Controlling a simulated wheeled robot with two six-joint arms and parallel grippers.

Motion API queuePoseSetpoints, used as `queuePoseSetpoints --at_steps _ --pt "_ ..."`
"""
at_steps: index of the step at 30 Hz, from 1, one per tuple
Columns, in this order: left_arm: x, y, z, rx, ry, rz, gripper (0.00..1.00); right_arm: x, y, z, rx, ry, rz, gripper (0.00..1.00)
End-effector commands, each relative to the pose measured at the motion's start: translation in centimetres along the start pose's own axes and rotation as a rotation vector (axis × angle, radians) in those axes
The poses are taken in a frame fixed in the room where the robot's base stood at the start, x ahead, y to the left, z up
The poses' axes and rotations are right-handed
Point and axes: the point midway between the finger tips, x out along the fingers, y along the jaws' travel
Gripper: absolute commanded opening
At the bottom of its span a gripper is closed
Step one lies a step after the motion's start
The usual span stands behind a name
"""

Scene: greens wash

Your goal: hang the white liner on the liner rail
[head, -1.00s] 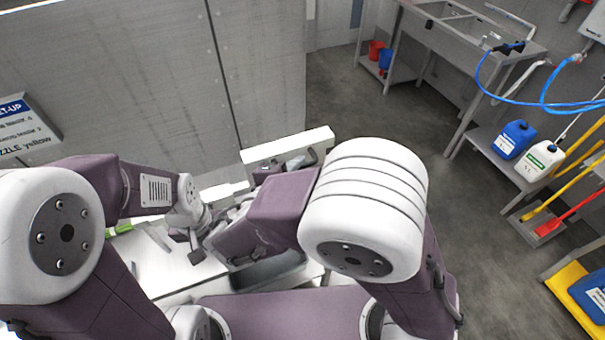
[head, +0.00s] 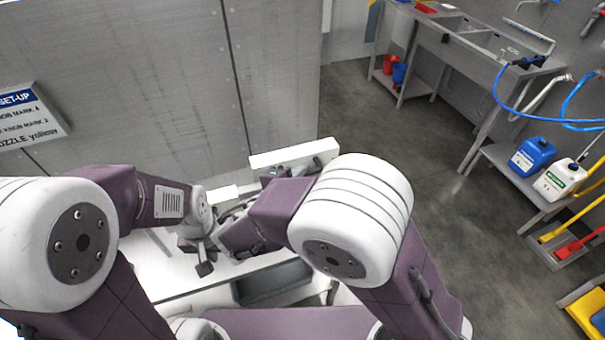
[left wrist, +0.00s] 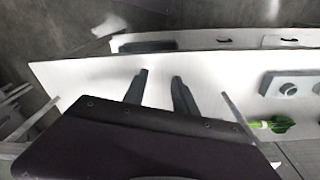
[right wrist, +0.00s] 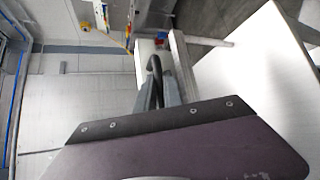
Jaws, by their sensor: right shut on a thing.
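My right gripper (right wrist: 160,98) is shut on a dark curved loop (right wrist: 155,66) in the right wrist view. A white piece (right wrist: 146,48) shows just beyond the loop; I cannot tell whether it is the liner or is joined to the loop. A pale bar (right wrist: 183,62) runs close beside the fingers, and I cannot tell whether it is the liner rail. My left gripper (left wrist: 160,84) is open and empty over the white worktop (left wrist: 90,82). In the head view, both grippers are near the worktop, and my arms hide part of it.
A long white box-like piece (head: 294,153) stands at the worktop's back right. A grey basin (head: 272,284) is at the front. A green item (left wrist: 272,124) lies on the worktop. A grey wall (head: 120,90) stands behind. A steel sink bench (head: 470,38) is far right, with clear floor between.

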Motion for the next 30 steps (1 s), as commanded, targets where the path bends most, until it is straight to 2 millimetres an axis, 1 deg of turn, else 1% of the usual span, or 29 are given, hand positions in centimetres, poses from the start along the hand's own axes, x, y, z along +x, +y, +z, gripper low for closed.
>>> queuePoseSetpoints --at_steps 1,18,24,30 --pt "1.0 0.0 0.1 0.0 0.0 0.0 0.33 0.3 -0.9 -0.3 0.001 0.0 0.001 0.0" --pt "6.5 -0.1 0.7 0.0 0.0 0.0 0.33 2.2 -5.8 -2.1 0.001 0.0 0.001 0.0" --pt "7.6 -0.1 0.8 0.0 0.0 0.0 0.33 2.6 -6.8 -2.5 0.001 0.0 0.001 0.0" --pt "7.8 -0.1 0.8 0.0 0.0 0.0 0.33 2.6 -7.0 -2.6 0.001 0.0 0.001 0.0"
